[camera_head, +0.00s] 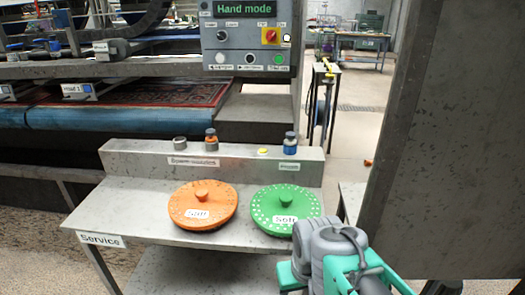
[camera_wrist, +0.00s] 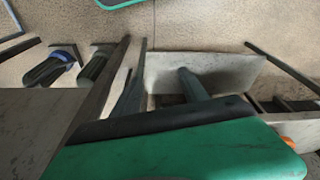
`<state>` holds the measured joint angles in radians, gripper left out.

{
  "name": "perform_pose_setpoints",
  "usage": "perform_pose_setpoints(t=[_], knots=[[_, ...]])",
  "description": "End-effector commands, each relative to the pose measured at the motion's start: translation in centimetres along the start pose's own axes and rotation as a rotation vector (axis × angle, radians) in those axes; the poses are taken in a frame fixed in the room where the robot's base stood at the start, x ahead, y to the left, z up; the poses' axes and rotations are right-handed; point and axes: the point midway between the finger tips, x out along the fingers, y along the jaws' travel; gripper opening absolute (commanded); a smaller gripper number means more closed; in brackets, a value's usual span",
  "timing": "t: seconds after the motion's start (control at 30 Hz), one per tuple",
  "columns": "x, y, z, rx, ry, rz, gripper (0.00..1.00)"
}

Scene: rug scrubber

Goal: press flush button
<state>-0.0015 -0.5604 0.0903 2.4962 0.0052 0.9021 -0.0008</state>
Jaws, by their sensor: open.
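A grey control panel (camera_head: 245,47) stands upright at the top centre of the head view, with a green "Hand mode" display (camera_head: 243,9). It carries a red switch on a yellow plate (camera_head: 270,35), a white button (camera_head: 220,58), a green button (camera_head: 278,59) and several dark knobs. Their small labels are too blurred to read, so I cannot tell which is the flush button. My green and grey arm shows at the lower right of the head view, below and apart from the panel. In the wrist view my gripper (camera_wrist: 163,62) is open and empty; no panel shows there.
A grey service bench (camera_head: 135,207) holds an orange lid (camera_head: 202,205) and a green lid (camera_head: 286,209) below the panel. A large grey plate (camera_head: 450,150) blocks the right side. A patterned rug (camera_head: 175,94) lies in the machine at left.

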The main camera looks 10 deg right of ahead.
Motion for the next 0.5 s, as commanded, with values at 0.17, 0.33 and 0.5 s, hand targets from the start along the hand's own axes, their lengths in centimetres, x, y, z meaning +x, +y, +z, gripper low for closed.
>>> perform_pose_setpoints(t=[0.17,0.33,0.5], knots=[[0.0,0.0,0.0,0.0,0.0,0.0,0.39],[0.0,0.0,0.0,0.0,0.0,0.0,0.25],[0.0,0.0,0.0,0.0,0.0,0.0,0.11]])
